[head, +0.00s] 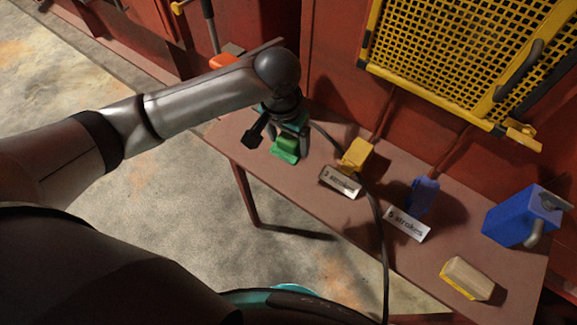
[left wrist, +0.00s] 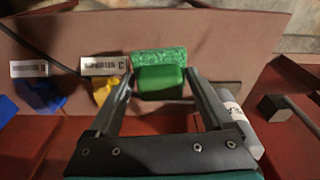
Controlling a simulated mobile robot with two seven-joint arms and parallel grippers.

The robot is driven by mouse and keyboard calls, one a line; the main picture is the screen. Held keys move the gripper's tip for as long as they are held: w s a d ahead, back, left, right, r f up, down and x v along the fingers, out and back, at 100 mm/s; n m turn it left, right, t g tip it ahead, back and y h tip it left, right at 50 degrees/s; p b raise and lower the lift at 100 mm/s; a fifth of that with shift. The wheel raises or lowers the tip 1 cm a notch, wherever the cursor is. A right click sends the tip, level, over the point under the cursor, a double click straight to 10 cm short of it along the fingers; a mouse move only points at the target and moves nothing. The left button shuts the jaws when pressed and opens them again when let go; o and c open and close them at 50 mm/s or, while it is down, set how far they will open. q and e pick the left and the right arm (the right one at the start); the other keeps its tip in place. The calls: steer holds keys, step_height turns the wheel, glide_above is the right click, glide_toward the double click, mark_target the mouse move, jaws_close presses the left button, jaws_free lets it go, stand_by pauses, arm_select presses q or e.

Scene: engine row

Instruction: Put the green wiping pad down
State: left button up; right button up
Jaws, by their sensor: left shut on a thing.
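The green wiping pad (head: 285,150) is at the left part of the brown bench (head: 230,135) in the head view. My left gripper (head: 289,132) points down and is shut on the pad's green grip block. In the left wrist view the pad (left wrist: 159,60) shows a speckled green strip beyond the smooth block, which sits between the two fingers (left wrist: 160,88). A dark shadow lies beside it on the bench. I cannot tell whether the pad's underside touches the bench. My right gripper is not in view.
A "3 strokes" card (head: 340,182) and yellow block (head: 356,155) stand right of the pad. Farther right are a "5 strokes" card (head: 407,224), blue block (head: 424,196), blue can (head: 515,218) and pale block (head: 466,276). A dark cable crosses the bench. A yellow mesh guard (head: 440,50) hangs behind.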

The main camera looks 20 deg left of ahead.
arm_select(q)
steer(key=b, duration=0.2)
glide_above(289, 171)
steer(key=f, duration=0.8)
steer(key=shift+s+f, duration=0.15)
steer(key=shift+s, duration=0.15)
steer(key=shift+f+p, duration=0.35)
steer(key=shift+p, duration=0.05)
steer(key=shift+f, duration=0.65)
steer(key=o, duration=1)
steer(key=shift+c, duration=0.2)
steer(key=shift+f+b, duration=0.3)
steer(key=shift+b, duration=0.3)
step_height(289, 171, up, 15)
steer(key=s+p, duration=0.2)
steer(key=p, duration=0.2)
steer(key=shift+s+a+r, duration=0.15)
steer(key=shift+s+a, duration=0.05)
steer(key=shift+s, duration=0.2)
